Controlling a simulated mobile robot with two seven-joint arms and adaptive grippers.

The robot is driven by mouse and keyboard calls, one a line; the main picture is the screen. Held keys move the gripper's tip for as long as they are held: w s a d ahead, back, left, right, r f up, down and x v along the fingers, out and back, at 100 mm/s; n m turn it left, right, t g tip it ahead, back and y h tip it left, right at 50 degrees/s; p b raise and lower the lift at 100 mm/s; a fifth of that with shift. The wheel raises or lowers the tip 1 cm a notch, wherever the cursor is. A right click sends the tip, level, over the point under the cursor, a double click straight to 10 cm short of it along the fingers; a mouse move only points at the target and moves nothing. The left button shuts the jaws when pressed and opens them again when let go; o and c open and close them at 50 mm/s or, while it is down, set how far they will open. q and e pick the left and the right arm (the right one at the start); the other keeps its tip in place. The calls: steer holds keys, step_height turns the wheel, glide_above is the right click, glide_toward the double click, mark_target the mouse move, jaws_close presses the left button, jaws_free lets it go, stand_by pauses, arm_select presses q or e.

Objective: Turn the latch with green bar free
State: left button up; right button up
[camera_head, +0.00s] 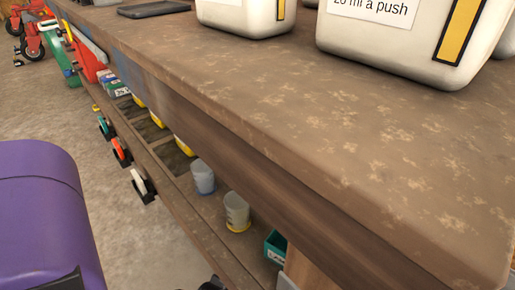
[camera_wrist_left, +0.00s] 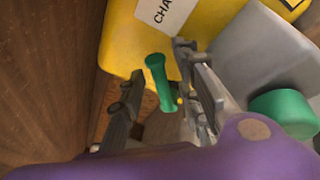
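In the left wrist view a green bar (camera_wrist_left: 158,82) with a wider round end stands between the two grey fingers of my left gripper (camera_wrist_left: 159,64). The fingers are apart, with a gap visible on both sides of the bar. The lower end of the bar is partly hidden. In the head view, small coloured pieces sit along the shelf's front edge: a green one (camera_head: 105,127), an orange-red one (camera_head: 121,152) and a white one (camera_head: 143,186). My right gripper is in neither view.
A yellow container (camera_wrist_left: 150,40) with a white label and a grey block (camera_wrist_left: 255,55) lie beyond the fingers. A thick green cylinder (camera_wrist_left: 285,112) is at the right. The bench top (camera_head: 270,95) overhangs the shelf, which holds cups (camera_head: 237,210) and a teal box (camera_head: 275,247).

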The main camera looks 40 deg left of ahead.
arm_select(q)
jaws_close()
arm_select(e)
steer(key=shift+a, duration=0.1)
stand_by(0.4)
